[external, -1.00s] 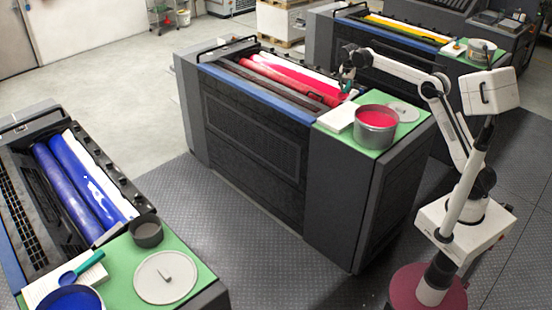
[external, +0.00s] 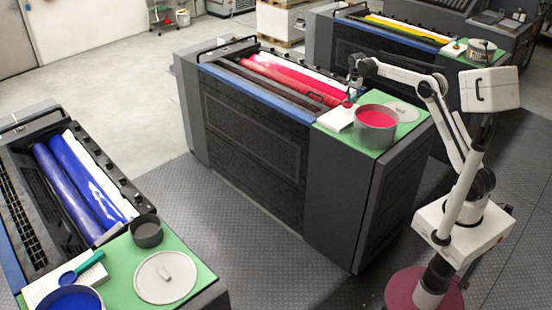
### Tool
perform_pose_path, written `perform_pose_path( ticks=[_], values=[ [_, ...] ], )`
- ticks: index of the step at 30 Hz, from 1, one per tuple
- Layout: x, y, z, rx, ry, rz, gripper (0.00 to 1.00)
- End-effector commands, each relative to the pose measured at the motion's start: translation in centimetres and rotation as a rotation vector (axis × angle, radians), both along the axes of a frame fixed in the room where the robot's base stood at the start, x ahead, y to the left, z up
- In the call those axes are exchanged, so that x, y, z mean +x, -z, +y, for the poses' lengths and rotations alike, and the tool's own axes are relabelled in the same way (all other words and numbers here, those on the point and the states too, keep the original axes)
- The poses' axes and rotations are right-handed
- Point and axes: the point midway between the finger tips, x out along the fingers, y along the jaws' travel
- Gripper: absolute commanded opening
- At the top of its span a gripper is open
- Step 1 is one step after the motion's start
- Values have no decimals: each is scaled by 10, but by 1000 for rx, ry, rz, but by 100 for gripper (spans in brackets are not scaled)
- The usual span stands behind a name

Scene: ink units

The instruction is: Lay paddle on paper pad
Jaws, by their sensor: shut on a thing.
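My gripper (external: 353,88) is above the middle ink unit's green top, near the end of its red rollers. It is shut on a paddle (external: 347,103), which is small and partly hidden in this view. The paddle's lower end is just above or at the far edge of the white paper pad (external: 334,120); I cannot tell whether they touch. The pad lies flat on the green top, left of the red ink can.
The open can of red ink (external: 376,138) stands close to the pad. A round grey lid (external: 404,112) lies behind it. The unit's red rollers (external: 290,80) run to the left. A blue ink unit with its own teal-handled paddle (external: 84,266) is at lower left.

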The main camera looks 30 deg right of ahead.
Motion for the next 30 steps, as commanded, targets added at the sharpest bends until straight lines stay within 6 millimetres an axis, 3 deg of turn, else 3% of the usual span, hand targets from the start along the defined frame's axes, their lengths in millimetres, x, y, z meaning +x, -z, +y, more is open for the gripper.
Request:
perform_pose_path(
  ticks=[8,16,26,27,30],
  values=[
    [-1,13,-10,0,0,0,0],
    [-1,45,-10,0,0,0,0],
    [-1,49,-10,0,-1,0,0],
    [-1,49,-10,0,-1,0,23],
    [-1,48,-10,0,-1,0,36]
  ],
)
